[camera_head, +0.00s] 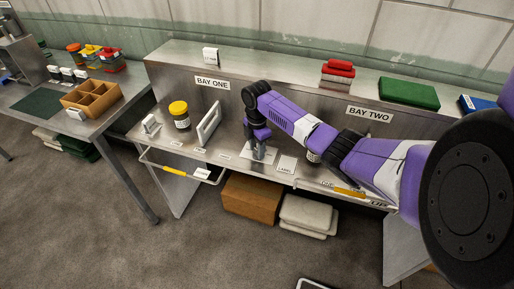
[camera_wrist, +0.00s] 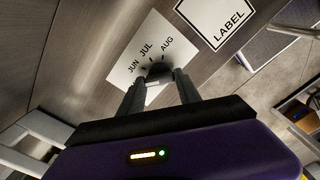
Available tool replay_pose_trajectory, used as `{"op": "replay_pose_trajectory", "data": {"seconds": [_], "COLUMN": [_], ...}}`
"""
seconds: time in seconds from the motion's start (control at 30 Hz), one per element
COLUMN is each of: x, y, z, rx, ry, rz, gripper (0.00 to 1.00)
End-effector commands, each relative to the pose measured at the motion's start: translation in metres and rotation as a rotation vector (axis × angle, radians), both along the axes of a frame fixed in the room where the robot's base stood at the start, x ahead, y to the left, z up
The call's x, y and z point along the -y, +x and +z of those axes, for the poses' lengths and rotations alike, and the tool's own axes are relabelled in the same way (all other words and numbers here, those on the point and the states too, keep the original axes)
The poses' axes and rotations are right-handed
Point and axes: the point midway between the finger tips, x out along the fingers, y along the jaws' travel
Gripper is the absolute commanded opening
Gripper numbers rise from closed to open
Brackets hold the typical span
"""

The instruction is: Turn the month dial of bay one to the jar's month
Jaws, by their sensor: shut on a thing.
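The month dial of bay one has a dark knob (camera_wrist: 159,70) on a white plate (camera_wrist: 124,71) that reads JUN, JUL and AUG in the wrist view. My gripper (camera_wrist: 157,84) is shut on the knob, one finger on each side. In the head view my gripper (camera_head: 258,143) reaches down to the plate (camera_head: 265,154) on the bay one bench, and hides the knob. Which month the knob points at I cannot tell. The jar (camera_head: 182,122), with a yellow lid and pale label, stands upright to the left; its month is too small to read.
A white upright frame (camera_head: 209,124) stands between the jar and my gripper. A blank-looking LABEL square (camera_head: 287,164) lies right of the dial, and shows in the wrist view (camera_wrist: 216,16). A rail with a yellow part (camera_head: 172,169) runs along the bench front.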

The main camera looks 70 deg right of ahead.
Motion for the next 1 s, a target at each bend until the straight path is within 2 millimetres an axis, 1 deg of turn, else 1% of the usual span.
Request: {"op": "replay_pose_trajectory", "data": {"seconds": [0.27, 1.0], "x": [-0.0017, 0.0000], "y": [0.0007, 0.0009], "z": [0.0027, 0.0003], "rx": [0.000, -0.001], "ry": [0.004, 0.002], "rz": [-0.241, -0.945], "gripper": [0.00, 0.00]}}
